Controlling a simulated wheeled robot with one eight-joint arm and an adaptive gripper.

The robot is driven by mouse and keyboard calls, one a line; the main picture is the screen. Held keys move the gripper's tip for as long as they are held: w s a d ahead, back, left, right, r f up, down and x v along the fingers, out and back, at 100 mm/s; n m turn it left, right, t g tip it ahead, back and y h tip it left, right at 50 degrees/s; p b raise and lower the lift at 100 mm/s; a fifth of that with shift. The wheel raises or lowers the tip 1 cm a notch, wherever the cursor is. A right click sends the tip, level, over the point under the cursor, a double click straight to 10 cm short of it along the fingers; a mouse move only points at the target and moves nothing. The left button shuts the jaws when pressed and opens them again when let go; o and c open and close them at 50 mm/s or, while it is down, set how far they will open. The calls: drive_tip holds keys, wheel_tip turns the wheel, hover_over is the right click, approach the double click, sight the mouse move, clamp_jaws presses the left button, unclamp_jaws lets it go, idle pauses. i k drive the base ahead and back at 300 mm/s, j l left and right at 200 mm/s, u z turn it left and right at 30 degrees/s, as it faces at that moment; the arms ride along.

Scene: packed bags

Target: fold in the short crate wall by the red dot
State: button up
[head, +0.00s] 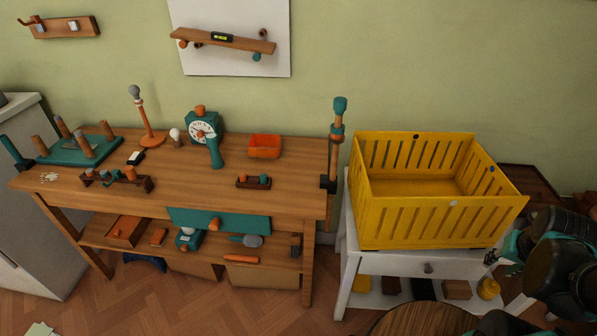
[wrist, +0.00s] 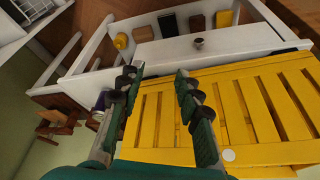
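The yellow slatted crate (head: 440,222) stands open and empty on a white side table, all four walls upright. It also shows in the wrist view (wrist: 260,110). A white dot (head: 453,203) is on its front long wall, a dark bluish dot (head: 492,169) on the right short wall and a black dot (head: 416,136) on the back long wall. No dot is visible on the left short wall (head: 360,177), and I see no red dot. My gripper (wrist: 155,75) is open and empty near the crate's front right corner; in the head view it is partly cut off at the right.
The white side table (head: 392,264) has a knobbed drawer and a lower shelf with small boxes. A workbench (head: 100,193) with tools and a tall clamp (head: 338,130) stands close left of the crate. A round wooden table (head: 415,318) is in front.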

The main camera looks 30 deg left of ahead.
sight(361, 193)
drive_tip(key=l+u, duration=0.25)
drive_tip(key=u, duration=0.2)
drive_tip(key=l+u, duration=0.25)
drive_tip(key=u, duration=0.25)
drive_tip(key=k+l+u, duration=0.1)
drive_tip(key=u, duration=0.35)
drive_tip(key=k+l+z, duration=0.15)
drive_tip(key=i+j, duration=0.05)
